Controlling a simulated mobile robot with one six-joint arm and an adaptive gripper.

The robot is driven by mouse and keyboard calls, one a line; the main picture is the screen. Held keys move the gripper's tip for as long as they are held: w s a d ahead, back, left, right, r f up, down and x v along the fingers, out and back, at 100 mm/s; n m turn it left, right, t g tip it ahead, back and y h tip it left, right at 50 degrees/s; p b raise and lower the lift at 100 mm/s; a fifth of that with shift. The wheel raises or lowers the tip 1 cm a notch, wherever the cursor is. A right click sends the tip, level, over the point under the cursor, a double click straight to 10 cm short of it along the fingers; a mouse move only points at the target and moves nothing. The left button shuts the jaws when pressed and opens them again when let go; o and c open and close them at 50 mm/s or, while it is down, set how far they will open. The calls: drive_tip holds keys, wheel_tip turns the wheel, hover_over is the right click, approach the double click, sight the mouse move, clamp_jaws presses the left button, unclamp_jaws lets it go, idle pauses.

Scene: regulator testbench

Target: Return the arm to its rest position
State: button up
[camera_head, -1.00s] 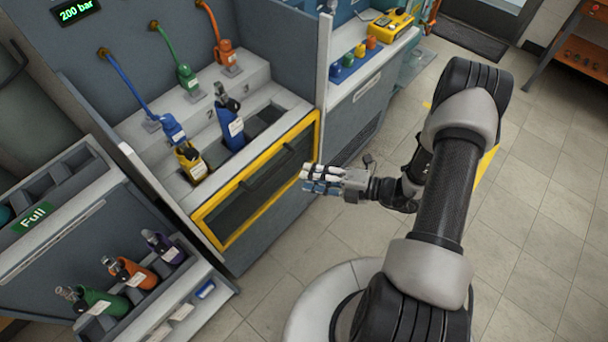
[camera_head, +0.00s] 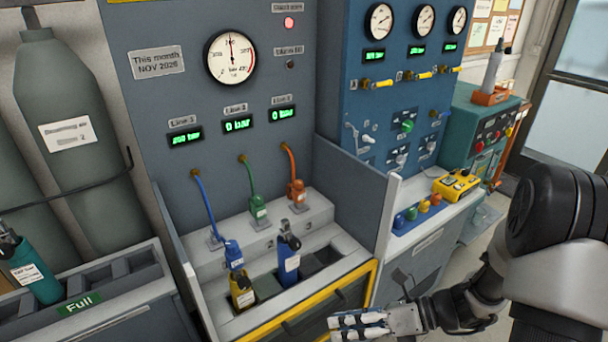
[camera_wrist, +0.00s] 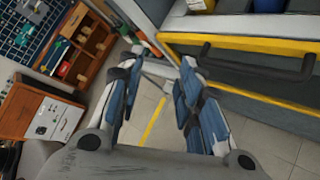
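My gripper (camera_head: 358,326) is at the bottom of the head view, in front of the yellow-framed panel of the test bench. In the wrist view its two blue-and-grey fingers (camera_wrist: 160,72) stand apart with only floor showing between them. It is open and empty. My arm runs from it to the right edge of the head view. The yellow frame (camera_wrist: 240,44) and its dark handle (camera_wrist: 255,62) show to the right of the fingers in the wrist view, apart from them.
A teal bottle (camera_head: 34,270) sits in the rack marked Full at left. A yellow device (camera_head: 457,185) lies on the right counter. Tiled floor (camera_wrist: 150,112) is clear below my gripper.

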drive_tip(key=s+d+r+n+t+h, duration=0.1)
drive_tip(key=s+r+n+h, duration=0.5)
drive_tip(key=n, duration=0.8)
drive_tip(key=s+d+r+n+t+h, duration=0.2)
drive_tip(key=s+d+r+n+h, duration=0.2)
drive_tip(key=n, duration=1.1)
drive_tip(key=s+r+h, duration=0.3)
drive_tip(key=s+r, duration=0.2)
drive_tip(key=r, duration=0.2)
drive_tip(key=shift+r, duration=0.35)
drive_tip(key=shift+o, duration=0.3)
